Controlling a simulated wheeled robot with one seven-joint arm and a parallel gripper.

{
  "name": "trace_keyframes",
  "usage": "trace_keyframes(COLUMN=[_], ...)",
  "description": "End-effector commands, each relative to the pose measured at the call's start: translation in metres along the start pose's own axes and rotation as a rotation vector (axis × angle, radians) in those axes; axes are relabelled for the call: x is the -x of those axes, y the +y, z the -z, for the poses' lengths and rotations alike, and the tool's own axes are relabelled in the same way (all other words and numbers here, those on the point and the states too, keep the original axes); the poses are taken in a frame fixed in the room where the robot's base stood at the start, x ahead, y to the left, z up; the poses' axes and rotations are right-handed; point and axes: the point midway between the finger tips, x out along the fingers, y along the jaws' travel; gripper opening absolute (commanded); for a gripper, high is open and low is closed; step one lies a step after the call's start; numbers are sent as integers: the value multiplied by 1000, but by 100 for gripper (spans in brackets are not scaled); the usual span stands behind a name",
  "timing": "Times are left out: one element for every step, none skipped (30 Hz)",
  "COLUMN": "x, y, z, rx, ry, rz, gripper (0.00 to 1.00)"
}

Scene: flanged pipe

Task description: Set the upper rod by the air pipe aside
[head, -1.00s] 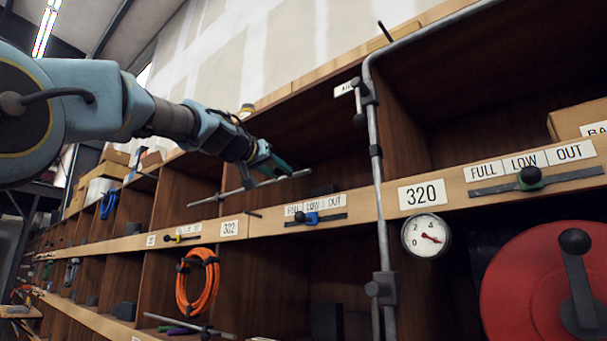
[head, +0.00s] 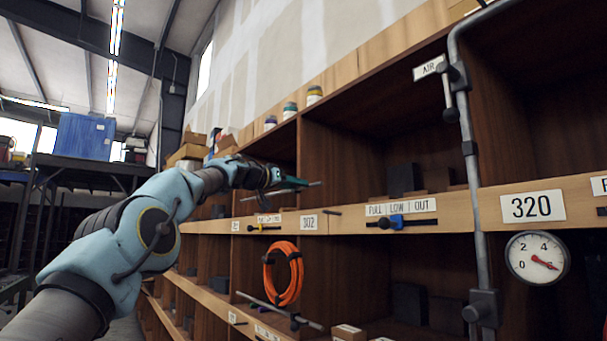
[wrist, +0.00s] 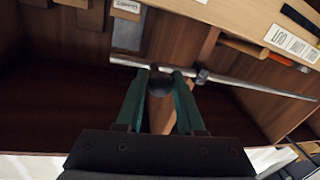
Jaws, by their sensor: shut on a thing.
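My gripper (head: 292,182) is shut on a thin grey rod (head: 312,184) in front of the upper shelf row, left of the air pipe (head: 472,160). In the wrist view the green fingers of my gripper (wrist: 160,80) close around a dark knob, and the rod (wrist: 245,84) runs crosswise just beyond the fingertips, with a small collar to the right. The grey pipe with its AIR label (head: 429,67) stands well right of the gripper. Another rod (head: 270,309) lies tilted in the lower row, under the orange hose.
A coiled orange hose (head: 284,273) hangs in a lower compartment. A pressure gauge (head: 537,258) sits right of the pipe. Slider labels and number plates line the shelf edge (head: 345,219). The upper compartment between hose and pipe holds dark blocks (head: 403,179).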

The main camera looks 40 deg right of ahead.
Motion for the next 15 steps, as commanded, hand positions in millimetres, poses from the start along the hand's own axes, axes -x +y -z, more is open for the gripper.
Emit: trace_keyframes(x=[-1, -1, -1, -1, -1, -1, -1, -1, -1, -1, -2, -2, -2, -2, -2], y=[-3, -4, -4, -5, -5, -5, -5, -5, -5, -5, -5, -5, -5, -5, -5], z=[1, 1, 1, 1, 1, 1, 1, 0, 0, 0, 0, 0, 0, 0, 0], rx=[0, 0, 0, 0, 0, 0, 0, 0, 0, 0, 0, 0, 0, 0, 0], ry=[0, 0, 0, 0, 0, 0, 0, 0, 0, 0, 0, 0, 0, 0, 0], rz=[0, 0, 0, -1, -1, -1, -1, -1, -1, -1, -1, -1, -1, -1, -1], gripper=[0, 0, 0, 0, 0, 0, 0, 0, 0, 0, 0, 0, 0, 0, 40])
